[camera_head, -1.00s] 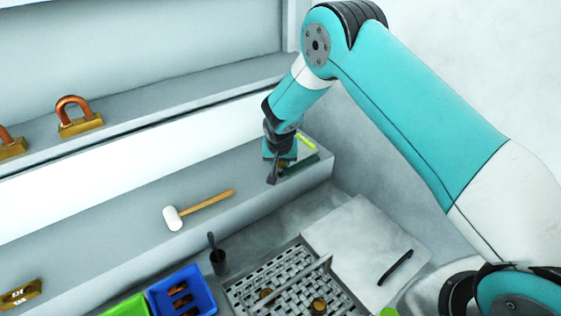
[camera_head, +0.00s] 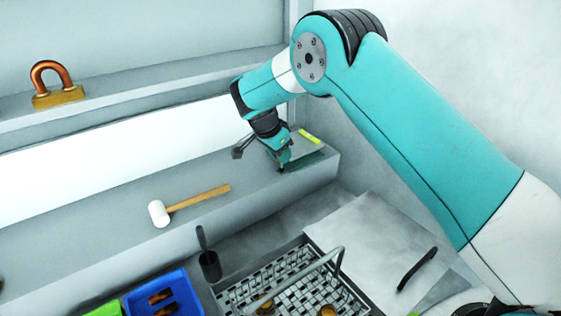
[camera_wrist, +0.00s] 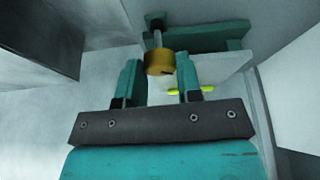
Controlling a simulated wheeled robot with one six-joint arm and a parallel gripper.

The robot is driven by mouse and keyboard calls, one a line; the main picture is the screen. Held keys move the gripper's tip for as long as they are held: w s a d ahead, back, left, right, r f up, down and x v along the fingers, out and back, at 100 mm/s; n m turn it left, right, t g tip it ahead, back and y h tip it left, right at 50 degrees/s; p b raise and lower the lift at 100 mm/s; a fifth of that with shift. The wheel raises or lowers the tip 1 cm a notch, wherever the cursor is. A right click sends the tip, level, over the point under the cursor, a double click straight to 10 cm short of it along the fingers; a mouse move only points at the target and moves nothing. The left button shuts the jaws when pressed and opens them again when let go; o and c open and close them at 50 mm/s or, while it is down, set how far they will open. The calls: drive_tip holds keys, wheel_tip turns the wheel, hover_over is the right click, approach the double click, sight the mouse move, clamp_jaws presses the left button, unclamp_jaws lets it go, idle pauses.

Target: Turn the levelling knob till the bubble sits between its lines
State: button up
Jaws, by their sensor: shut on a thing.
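The levelling knob (camera_wrist: 159,63) is a short brass cylinder on a dark stem, seen in the wrist view between my fingertips. My gripper (camera_wrist: 160,74) is shut on it. The level's yellow-green vial (camera_wrist: 190,90) lies beside the knob, partly behind the right finger. It also shows in the head view (camera_head: 310,136) near the right end of the ledge. The bubble and its lines are too small to make out. The level's dark green base (camera_head: 306,160) sits under my gripper (camera_head: 283,164), which hides the knob in the head view.
A white-headed mallet (camera_head: 159,213) lies on the ledge to the left. A brass padlock (camera_head: 58,96) stands on the upper shelf. A wall rises close on the right.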

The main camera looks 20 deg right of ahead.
drive_tip(key=shift+w+m+g+b, duration=0.15)
drive_tip(key=shift+m+g+b, duration=0.45)
drive_tip(key=shift+m, duration=1.5)
drive_tip(key=shift+h, duration=0.3)
drive_tip(key=o, duration=0.9)
drive_tip(key=shift+o, duration=0.2)
